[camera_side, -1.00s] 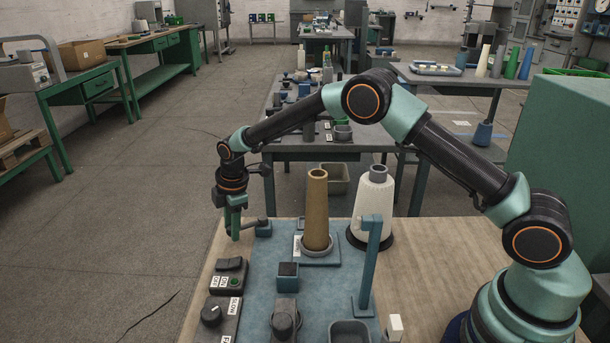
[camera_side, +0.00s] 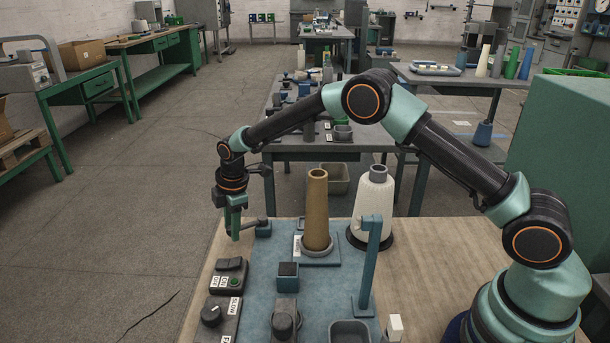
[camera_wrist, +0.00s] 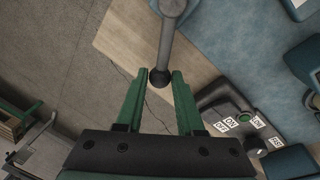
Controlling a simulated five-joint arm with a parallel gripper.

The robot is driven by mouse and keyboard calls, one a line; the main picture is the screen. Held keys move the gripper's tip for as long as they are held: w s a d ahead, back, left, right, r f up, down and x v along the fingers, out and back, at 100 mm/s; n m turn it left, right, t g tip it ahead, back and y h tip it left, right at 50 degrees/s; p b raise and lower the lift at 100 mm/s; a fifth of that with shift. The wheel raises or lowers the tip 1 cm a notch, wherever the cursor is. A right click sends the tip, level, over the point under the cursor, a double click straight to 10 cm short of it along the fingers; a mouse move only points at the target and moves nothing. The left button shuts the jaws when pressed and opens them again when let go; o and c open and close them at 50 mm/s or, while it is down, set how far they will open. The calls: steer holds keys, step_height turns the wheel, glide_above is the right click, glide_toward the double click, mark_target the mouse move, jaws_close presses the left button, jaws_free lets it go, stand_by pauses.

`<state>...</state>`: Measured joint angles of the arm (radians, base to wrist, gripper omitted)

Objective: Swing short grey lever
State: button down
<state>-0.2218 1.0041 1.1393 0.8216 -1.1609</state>
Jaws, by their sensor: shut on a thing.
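The short grey lever (camera_wrist: 168,38) runs down the wrist view and ends in a dark ball knob. My gripper (camera_wrist: 160,78) has its two green fingers on either side of that knob, shut on it. In the side view my gripper (camera_side: 234,229) hangs at the far left corner of the blue plate. The grey lever (camera_side: 253,222) shows there as a short bar reaching left from a small blue block (camera_side: 263,229) to the fingers. The knob is hidden by the fingers in the side view.
A brown cone (camera_side: 317,210) and a white yarn cone (camera_side: 374,205) stand right of the lever. A blue upright post (camera_side: 368,265) stands nearer. A switch box (camera_side: 230,277) and a dial box (camera_side: 219,318) lie in front of my gripper. Left of the table edge is open floor.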

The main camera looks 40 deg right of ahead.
steer(key=shift+s, duration=0.15)
stand_by(0.4)
steer(key=shift+s+n, duration=0.6)
steer(key=shift+n, duration=0.5)
steer(key=shift+s+n, duration=0.85)
steer(key=shift+n, duration=0.35)
steer(key=shift+s+d+n, duration=0.3)
steer(key=shift+s+n, duration=0.45)
steer(key=shift+n, duration=0.35)
steer(key=shift+s+d+n, duration=0.45)
steer(key=shift+s+n, duration=0.2)
steer(key=shift+n, duration=0.55)
steer(key=c, duration=0.5)
jaws_free()
